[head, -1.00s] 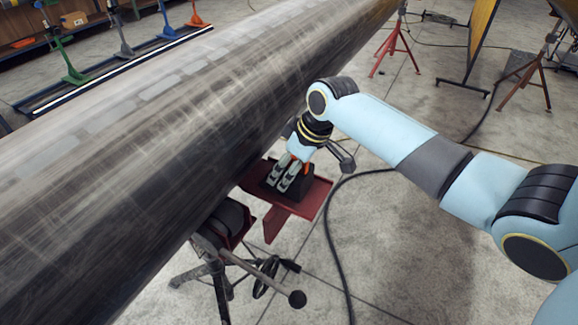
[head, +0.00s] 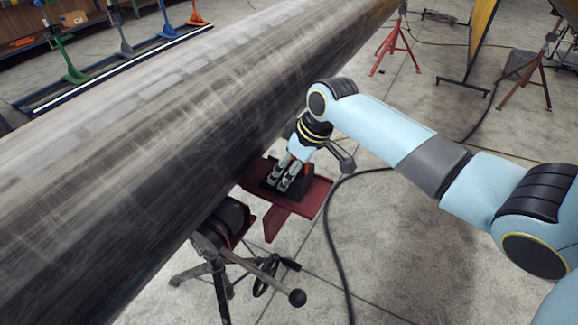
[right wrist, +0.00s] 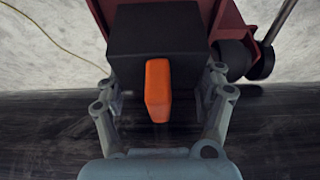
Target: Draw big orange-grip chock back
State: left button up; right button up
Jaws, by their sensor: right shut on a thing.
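The big chock is a black block (right wrist: 158,38) with an orange grip (right wrist: 157,90), seen from above in the right wrist view. In the head view the black chock (head: 306,186) sits on a red plate (head: 318,190) beside the big dark steel pipe (head: 150,150). My right gripper (head: 280,186) is down at the chock and shut on it. In the right wrist view its fingers (right wrist: 162,100) stand on both sides of the orange grip, with their tips at the block. The chock's contact with the pipe is hidden. My left gripper is not in view.
A stand with a black roller (head: 230,215) and a ball-ended lever (head: 297,298) is under the pipe's near side. A dark cable (head: 330,235) crosses the floor. Red stands (head: 394,45) are behind.

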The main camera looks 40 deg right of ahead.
jog(key=shift+r+p, duration=0.15)
jog(key=shift+p, duration=0.15)
dwell(0.6)
jog(key=o, duration=1.7)
jog(key=shift+o, duration=0.2)
notch_tip(320, 180, up, 5)
jog(key=p, duration=0.5)
jog(key=shift+r+p, duration=0.4)
jog(key=shift+r, duration=0.55)
